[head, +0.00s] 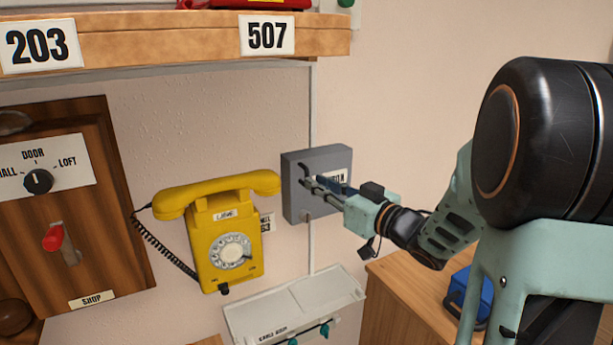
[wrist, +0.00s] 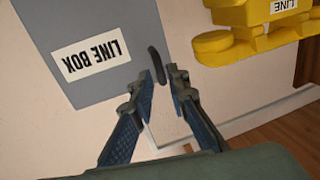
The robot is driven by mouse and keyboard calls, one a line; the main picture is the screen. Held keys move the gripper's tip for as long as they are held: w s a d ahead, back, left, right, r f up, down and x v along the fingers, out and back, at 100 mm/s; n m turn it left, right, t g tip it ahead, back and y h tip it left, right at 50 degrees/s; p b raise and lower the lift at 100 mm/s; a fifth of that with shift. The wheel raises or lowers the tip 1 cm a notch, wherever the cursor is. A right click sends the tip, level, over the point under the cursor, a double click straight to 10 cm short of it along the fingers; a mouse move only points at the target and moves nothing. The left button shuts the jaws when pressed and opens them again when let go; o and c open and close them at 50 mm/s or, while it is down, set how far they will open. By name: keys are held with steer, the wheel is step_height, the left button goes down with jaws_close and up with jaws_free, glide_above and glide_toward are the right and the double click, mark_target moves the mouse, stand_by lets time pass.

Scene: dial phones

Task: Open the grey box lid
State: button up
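The grey box (head: 296,205) is fixed to the wall right of the yellow phone, and its lid is shut. Its front also fills the upper left of the wrist view (wrist: 85,25), with an upside-down LINE BOX label (wrist: 90,62). A dark curved handle (wrist: 155,62) sits near the lid's edge. My gripper (head: 308,178) is in front of the lid and covers part of the label in the head view. In the wrist view its two fingers (wrist: 161,78) are apart, with the handle between or just beyond their tips. I cannot tell whether they touch it.
A yellow dial phone (head: 213,245) hangs close left of the box. A pale cable box (head: 290,297) is below. A wooden shelf (head: 170,38) runs above. A blue object (head: 470,290) stands on a wooden surface (head: 405,300) at lower right. The wall right of the box is bare.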

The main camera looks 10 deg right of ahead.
steer(key=shift+x, duration=2.35)
steer(key=shift+c, duration=0.2)
jaws_close()
